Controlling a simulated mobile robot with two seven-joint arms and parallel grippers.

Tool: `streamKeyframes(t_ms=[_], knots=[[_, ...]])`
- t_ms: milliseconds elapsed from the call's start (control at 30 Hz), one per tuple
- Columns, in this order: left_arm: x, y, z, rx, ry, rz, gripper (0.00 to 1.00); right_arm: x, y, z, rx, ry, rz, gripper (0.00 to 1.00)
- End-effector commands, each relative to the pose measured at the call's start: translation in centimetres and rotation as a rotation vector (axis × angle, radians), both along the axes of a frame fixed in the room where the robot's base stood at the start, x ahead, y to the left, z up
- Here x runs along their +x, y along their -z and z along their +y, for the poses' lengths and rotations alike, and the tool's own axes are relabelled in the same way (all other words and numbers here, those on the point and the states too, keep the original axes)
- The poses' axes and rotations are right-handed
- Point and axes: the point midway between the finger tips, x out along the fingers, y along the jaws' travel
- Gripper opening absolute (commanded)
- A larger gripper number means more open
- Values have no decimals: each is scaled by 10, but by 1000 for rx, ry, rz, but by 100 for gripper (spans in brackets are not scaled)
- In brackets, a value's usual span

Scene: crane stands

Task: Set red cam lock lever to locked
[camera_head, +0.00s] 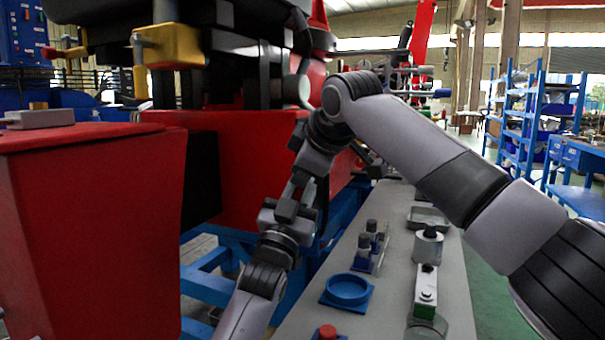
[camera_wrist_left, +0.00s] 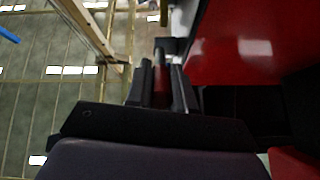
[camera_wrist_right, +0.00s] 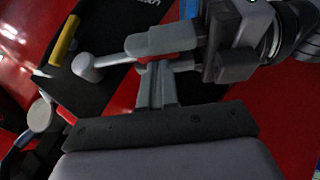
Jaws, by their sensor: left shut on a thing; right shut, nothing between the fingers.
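My left gripper (camera_wrist_left: 161,72) is shut, with a dark red piece that looks like the red cam lock lever (camera_wrist_left: 161,90) between its fingers. The right wrist view shows what looks like that gripper (camera_wrist_right: 165,48), with a pale ball-ended rod (camera_wrist_right: 88,67) beside its fingertips. My right gripper (camera_wrist_right: 155,88) is shut and empty, close to the left gripper; I cannot tell if they touch. In the head view my right gripper (camera_head: 293,188) points down in front of the red machine (camera_head: 235,150). The lever's pivot and lock position are hidden.
A grey bench (camera_head: 395,250) holds a blue round fixture (camera_head: 347,290), a green-and-white block (camera_head: 426,290) and several small parts. A large red block (camera_head: 90,230) fills the left. Blue shelves (camera_head: 525,120) stand far right.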

Motion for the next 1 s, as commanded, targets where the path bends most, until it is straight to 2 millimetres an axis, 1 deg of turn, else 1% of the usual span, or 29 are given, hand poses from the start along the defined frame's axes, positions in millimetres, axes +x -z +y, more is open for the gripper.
streamKeyframes(t_ms=[300,600,633,700,1000], knots=[[0,0,0,0,0,-1,0,6,15,-4,-20,1,-49,0],[-2,-3,-1,-1,2,-10,0,8,18,-8,-26,10,-49,0],[-2,-3,-1,-1,2,-10,30,8,18,-8,-26,10,-49,0],[-2,-4,-1,-1,2,-13,48,8,18,-8,-27,11,-49,0],[-2,-5,0,-3,1,-14,48,8,17,-8,-26,10,-48,0]])
